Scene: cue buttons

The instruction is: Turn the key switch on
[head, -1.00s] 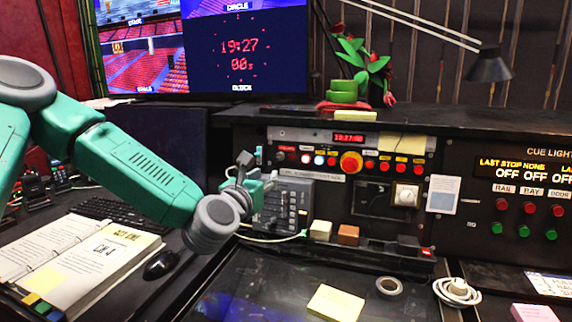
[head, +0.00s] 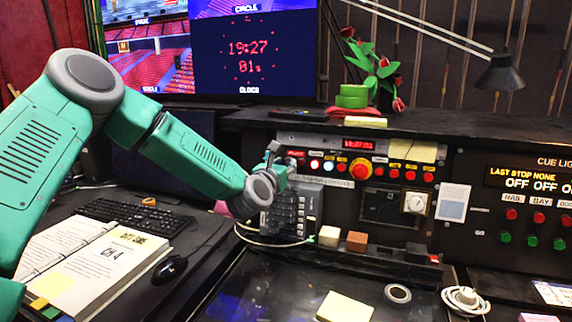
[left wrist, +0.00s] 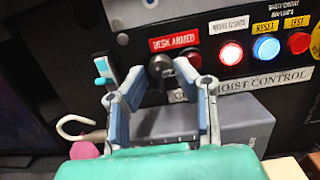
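The key switch (left wrist: 160,68) is a round dark lock on the black panel, just under the red DESK ARMED label (left wrist: 174,42) in the left wrist view. A dark piece beside its right side is partly covered by a fingertip, so I cannot tell the key's angle. My left gripper (left wrist: 158,76) is open, with one blue-grey finger on each side of the switch in this view. I cannot tell whether the fingers touch it. In the head view my left gripper (head: 276,162) is at the panel's left end and hides the switch area. My right gripper is not in view.
A white lit button (left wrist: 229,53) and a blue one (left wrist: 266,47) are right of the switch. A red mushroom button (head: 359,168) sits further right. A grey fader box (head: 297,210) stands below the gripper. A cable hook (left wrist: 75,128) is at lower left.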

